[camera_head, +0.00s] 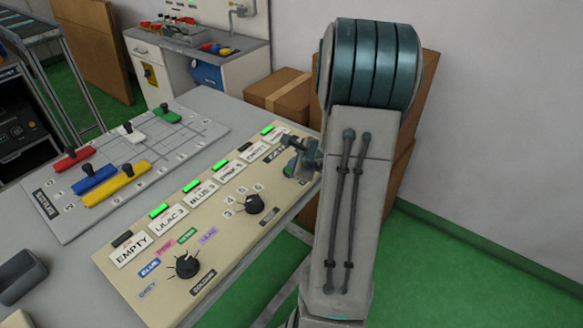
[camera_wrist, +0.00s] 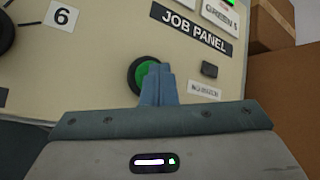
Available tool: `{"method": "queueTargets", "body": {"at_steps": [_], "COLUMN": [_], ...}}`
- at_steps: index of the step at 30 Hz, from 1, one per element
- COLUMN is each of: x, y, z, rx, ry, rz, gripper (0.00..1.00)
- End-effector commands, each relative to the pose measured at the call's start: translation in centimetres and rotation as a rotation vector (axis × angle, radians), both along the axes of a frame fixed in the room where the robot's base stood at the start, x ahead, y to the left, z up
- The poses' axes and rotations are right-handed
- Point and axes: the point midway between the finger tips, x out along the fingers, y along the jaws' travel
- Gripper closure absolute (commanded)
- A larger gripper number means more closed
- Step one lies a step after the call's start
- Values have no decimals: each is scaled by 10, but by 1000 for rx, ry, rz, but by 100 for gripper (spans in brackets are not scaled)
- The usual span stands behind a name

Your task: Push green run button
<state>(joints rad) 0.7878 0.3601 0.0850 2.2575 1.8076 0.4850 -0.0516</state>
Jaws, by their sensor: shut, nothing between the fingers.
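The green run button (camera_wrist: 142,73) sits in a dark round ring on the beige job panel (camera_wrist: 100,45), below the "JOB PANEL" label. My gripper (camera_wrist: 157,68) is shut and empty, with its fingertips in front of the button in the wrist view, covering its right part. I cannot tell whether the fingertips touch it. In the head view my gripper (camera_head: 290,168) is at the far right end of the panel (camera_head: 135,285), and the button is mostly hidden behind it.
A small dark button (camera_wrist: 209,69) is right of the green one. The panel has a knob (camera_head: 255,204), a colour knob (camera_head: 187,266) and lit label slots. A board with coloured handled blocks (camera_head: 205,127) lies left. Cardboard boxes (camera_head: 280,92) stand behind my arm.

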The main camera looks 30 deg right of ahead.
Motion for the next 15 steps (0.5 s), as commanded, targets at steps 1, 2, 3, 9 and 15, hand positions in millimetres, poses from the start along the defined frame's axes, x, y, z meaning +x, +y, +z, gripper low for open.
{"method": "queueTargets", "body": {"at_steps": [1,2,3,9,15], "x": [0,0,0,0,0], "y": [0,0,0,0,0], "z": [4,5,8,16,16], "rx": [-1,-1,-2,0,0], "ry": [1,1,1,0,0], "rz": [0,0,1,0,0], "gripper": [100,100,100,100,100]}}
